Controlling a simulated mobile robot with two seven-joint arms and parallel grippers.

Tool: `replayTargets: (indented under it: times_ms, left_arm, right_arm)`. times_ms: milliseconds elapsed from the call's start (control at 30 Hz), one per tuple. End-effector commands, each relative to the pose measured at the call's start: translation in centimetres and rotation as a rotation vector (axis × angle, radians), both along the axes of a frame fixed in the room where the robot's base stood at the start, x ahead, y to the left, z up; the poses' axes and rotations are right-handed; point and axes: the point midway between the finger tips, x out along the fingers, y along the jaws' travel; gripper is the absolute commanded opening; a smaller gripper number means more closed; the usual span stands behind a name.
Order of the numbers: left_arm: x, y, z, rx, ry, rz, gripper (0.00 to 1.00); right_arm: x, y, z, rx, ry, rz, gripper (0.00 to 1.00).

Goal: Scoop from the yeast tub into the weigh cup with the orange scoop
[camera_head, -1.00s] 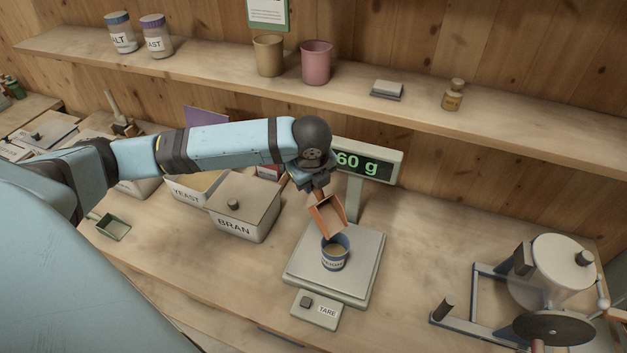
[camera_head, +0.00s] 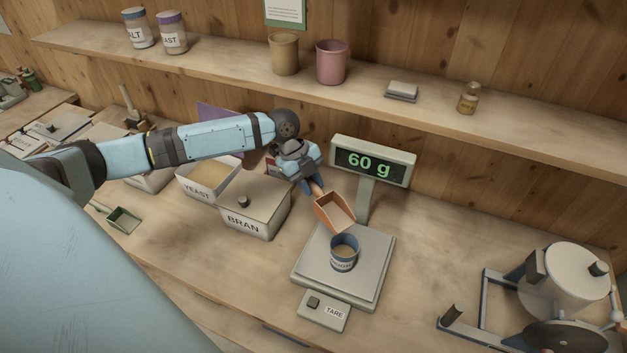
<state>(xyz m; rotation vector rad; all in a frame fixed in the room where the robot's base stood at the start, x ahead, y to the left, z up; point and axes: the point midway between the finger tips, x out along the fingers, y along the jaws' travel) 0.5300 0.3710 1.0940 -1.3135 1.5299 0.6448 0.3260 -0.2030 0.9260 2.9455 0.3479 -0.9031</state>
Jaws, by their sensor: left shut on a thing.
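The orange scoop (camera_head: 334,213) is held by its handle in my left gripper (camera_head: 314,187), which is shut on it. The scoop hangs just above and behind the weigh cup, its mouth tilted down toward the cup; its inside looks empty. The blue weigh cup (camera_head: 343,254) stands upright on the scale plate (camera_head: 369,277) with tan powder in it. The scale display (camera_head: 372,163) reads 60 g. The open yeast tub (camera_head: 197,193) holds tan powder and stands to the left, partly behind my left arm. My right gripper is not in view.
The lidded bran tub (camera_head: 254,211) stands between the yeast tub and the scale. A green scoop (camera_head: 123,220) lies at the front left. A hand-cranked mixer (camera_head: 563,283) stands at the right. A shelf (camera_head: 340,84) with cups and jars runs above the counter.

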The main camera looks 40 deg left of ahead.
Motion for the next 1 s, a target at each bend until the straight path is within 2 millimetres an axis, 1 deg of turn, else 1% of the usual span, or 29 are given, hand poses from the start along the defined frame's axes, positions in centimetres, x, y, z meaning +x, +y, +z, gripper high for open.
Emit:
replayTargets:
  times_ms: [333,467,700,800,1000]
  left_arm:
    - [0.1,0.0,0.2,-0.01,0.0,-0.001,0.01]
    - [0.1,0.0,1.4,-0.01,0.0,-0.002,0.01]
    - [0.1,0.1,4.6,-0.01,-0.001,-0.001,0.01]
    - [0.0,0.0,5.0,-0.01,0.001,0.0,0.01]
    - [0.0,0.0,5.0,-0.01,0.001,0.0,0.01]
  right_arm:
    - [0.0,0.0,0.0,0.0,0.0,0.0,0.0]
    - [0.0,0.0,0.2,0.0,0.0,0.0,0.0]
    - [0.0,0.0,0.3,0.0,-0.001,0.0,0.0]
    - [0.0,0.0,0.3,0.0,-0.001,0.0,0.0]
    - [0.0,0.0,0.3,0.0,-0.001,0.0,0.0]
